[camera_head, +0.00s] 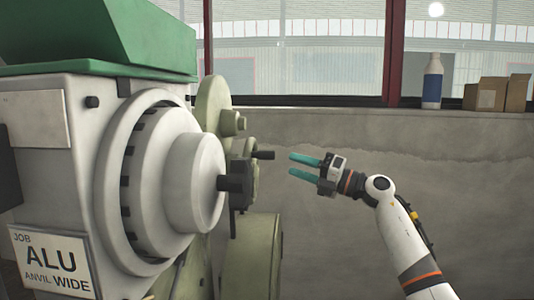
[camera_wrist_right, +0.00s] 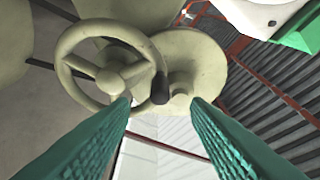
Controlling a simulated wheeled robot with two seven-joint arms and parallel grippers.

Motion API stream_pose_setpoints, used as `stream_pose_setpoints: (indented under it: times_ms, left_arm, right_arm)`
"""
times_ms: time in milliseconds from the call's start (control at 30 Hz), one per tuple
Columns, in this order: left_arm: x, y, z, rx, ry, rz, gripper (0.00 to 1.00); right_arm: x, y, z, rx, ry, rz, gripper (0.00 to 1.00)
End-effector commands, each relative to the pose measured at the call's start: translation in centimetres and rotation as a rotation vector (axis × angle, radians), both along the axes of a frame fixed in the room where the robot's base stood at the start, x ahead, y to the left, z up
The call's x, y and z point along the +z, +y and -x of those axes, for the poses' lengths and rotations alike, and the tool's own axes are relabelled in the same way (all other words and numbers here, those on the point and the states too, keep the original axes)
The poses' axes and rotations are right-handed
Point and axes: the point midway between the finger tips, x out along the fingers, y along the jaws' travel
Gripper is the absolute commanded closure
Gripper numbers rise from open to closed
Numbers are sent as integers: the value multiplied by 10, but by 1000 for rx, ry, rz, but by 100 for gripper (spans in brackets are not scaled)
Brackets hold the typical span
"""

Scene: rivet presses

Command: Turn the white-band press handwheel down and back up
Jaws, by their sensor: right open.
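A cream three-spoked handwheel (camera_wrist_right: 110,75) with a dark knob (camera_wrist_right: 160,88) on its rim shows in the right wrist view, in front of a round cream disc (camera_wrist_right: 205,65). My right gripper is open and empty; its teal fingers (camera_wrist_right: 160,103) point toward the wheel, with the knob between their lines, apparently not touching. In the head view the right gripper (camera_head: 292,165) is just right of a dark handle (camera_head: 263,155) on a pale green press (camera_head: 250,265), with a gap between them. This press is largely hidden. No white band is discernible. My left gripper is out of view.
A large grey-white machine (camera_head: 85,125) with a green top and a stepped round hub (camera_head: 195,180) fills the left. Its sign (camera_head: 50,262) reads "JOB ALU ANVIL WIDE". A bottle (camera_head: 432,85) and boxes (camera_head: 485,95) stand on the back wall's ledge. The space before the wall is clear.

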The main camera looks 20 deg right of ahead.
Motion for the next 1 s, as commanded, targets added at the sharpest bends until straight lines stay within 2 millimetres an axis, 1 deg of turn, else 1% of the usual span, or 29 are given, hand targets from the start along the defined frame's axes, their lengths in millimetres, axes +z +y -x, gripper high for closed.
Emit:
stream_pose_setpoints:
  times_ms: [33,200,400,600,867,900,967,1000]
  left_arm:
    - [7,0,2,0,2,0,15]
    - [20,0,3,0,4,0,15]
    - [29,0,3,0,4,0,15]
    - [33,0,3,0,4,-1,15]
    - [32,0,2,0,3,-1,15]
    - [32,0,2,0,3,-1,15]
    - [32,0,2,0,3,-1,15]
    - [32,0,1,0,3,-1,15]
  right_arm:
    - [7,10,-7,4,1,-3,57]
    - [15,35,-30,3,1,-5,57]
    - [20,58,-51,1,1,-5,57]
    - [21,68,-60,0,-1,-4,57]
    - [20,69,-61,0,-1,-3,57]
    - [20,69,-61,0,-1,-3,58]
    - [20,69,-61,0,-1,-3,68]
    - [20,69,-61,0,-1,-3,75]
